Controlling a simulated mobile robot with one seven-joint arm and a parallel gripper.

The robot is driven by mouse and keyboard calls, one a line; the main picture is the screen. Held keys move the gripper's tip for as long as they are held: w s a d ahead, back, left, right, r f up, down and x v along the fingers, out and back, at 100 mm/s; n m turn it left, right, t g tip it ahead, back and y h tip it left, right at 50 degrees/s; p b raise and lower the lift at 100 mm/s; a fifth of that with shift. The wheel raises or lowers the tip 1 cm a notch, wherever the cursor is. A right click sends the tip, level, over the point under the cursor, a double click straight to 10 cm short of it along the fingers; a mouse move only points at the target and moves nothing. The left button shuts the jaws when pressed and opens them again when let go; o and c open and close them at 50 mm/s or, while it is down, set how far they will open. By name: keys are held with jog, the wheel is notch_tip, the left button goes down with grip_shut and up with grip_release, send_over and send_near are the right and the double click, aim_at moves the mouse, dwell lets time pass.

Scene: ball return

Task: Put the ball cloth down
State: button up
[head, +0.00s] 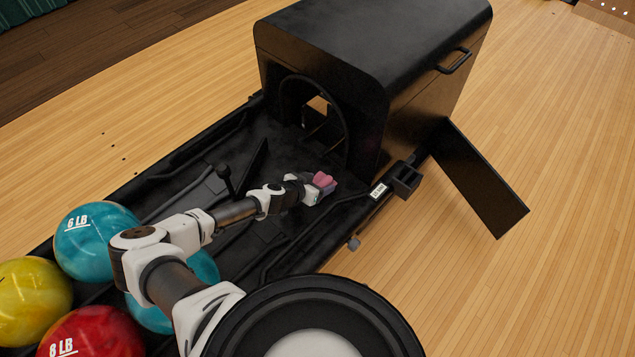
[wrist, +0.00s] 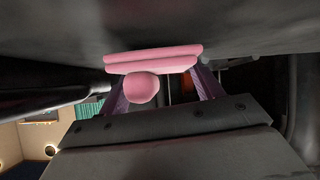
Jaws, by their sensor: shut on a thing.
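The ball cloth (head: 324,180) is a small pink folded piece at the end of my arm, in front of the opening of the black ball return. In the wrist view the cloth (wrist: 155,60) shows as flat pink layers with a rounded pink lump below them, between the purple fingers. My gripper (head: 316,187) is shut on it. It is low over the black bed of the ball return (head: 190,180). A dark surface lies close beyond the cloth in the wrist view; I cannot tell whether the cloth touches it.
The black hood (head: 375,45) with its round opening stands just beyond my gripper. An open flap (head: 480,180) juts out at right. Blue, yellow (head: 35,300) and red (head: 92,335) balls sit at lower left. A short black lever (head: 225,178) stands left of my arm.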

jog(key=shift+f, duration=0.45)
jog(key=o, duration=1)
jog(key=shift+r, duration=0.2)
jog(key=p+v, duration=0.1)
jog(key=v, duration=1.1)
jog(key=shift+r+p, duration=0.35)
jog(key=shift+r, duration=0.1)
